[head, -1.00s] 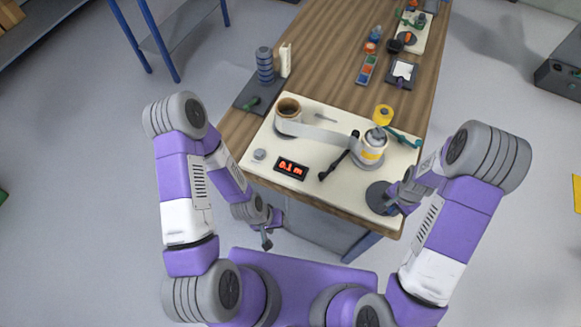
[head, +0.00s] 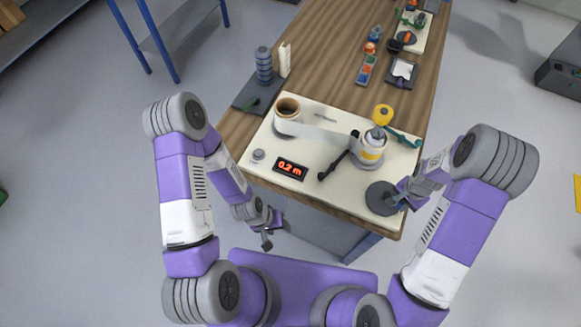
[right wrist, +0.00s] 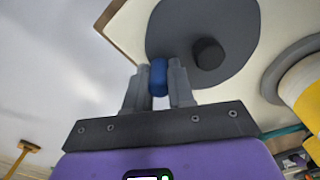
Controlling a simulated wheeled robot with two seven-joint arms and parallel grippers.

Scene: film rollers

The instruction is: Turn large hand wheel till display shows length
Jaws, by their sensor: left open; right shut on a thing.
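The large hand wheel (head: 381,199) is a dark grey disc at the front right corner of the cream board. In the right wrist view the wheel (right wrist: 235,30) shows a dark hub (right wrist: 208,53) and a blue handle (right wrist: 158,77) near its rim. My right gripper (head: 403,197) is shut on the blue handle, with a finger on each side of it. The display (head: 290,169) reads 0.2 m in orange digits. A film strip (head: 318,134) spans between the brown-cored roll (head: 287,113) and the white-and-yellow roller (head: 369,151). My left gripper (head: 267,240) is open and empty, in front of the table.
A black lever (head: 335,166) and a grey knob (head: 258,155) are on the board (head: 330,193). A yellow knob (head: 382,114) and teal lever (head: 404,138) stand behind the roller. A dark plate with stacked discs (head: 265,67) is at the left.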

